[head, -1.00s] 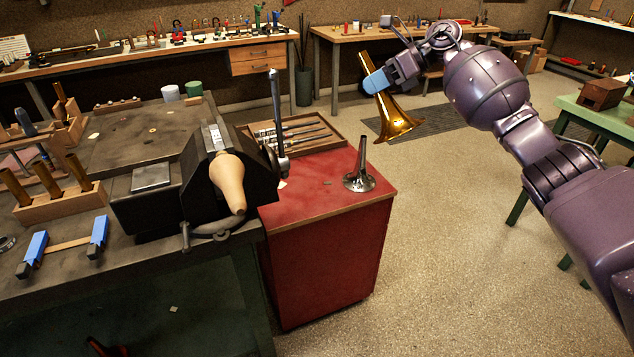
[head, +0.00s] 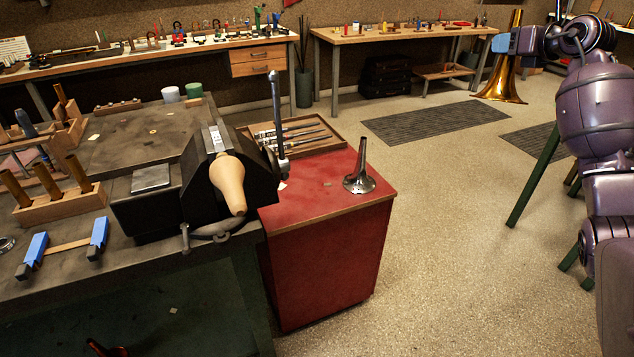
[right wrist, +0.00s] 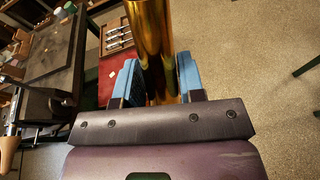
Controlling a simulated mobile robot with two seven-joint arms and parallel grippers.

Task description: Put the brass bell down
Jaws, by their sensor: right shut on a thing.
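The brass bell (head: 499,82) is a golden flared horn piece. It hangs upright in the air at the upper right of the head view, with its wide mouth down. My right gripper (head: 508,43) is shut on its narrow upper part. In the right wrist view the brass tube (right wrist: 151,45) stands between the blue pads of my right gripper (right wrist: 156,80). The bell's flare is out of the wrist view. My left gripper is not in view.
A red cabinet (head: 330,245) carries a small silver bell (head: 359,180) and a wooden tray (head: 339,145) of tools. A dark workbench (head: 150,130) with a vise (head: 215,180) stands at left. A wooden bench (head: 400,35) stands behind. Open floor lies between the cabinet and my right arm.

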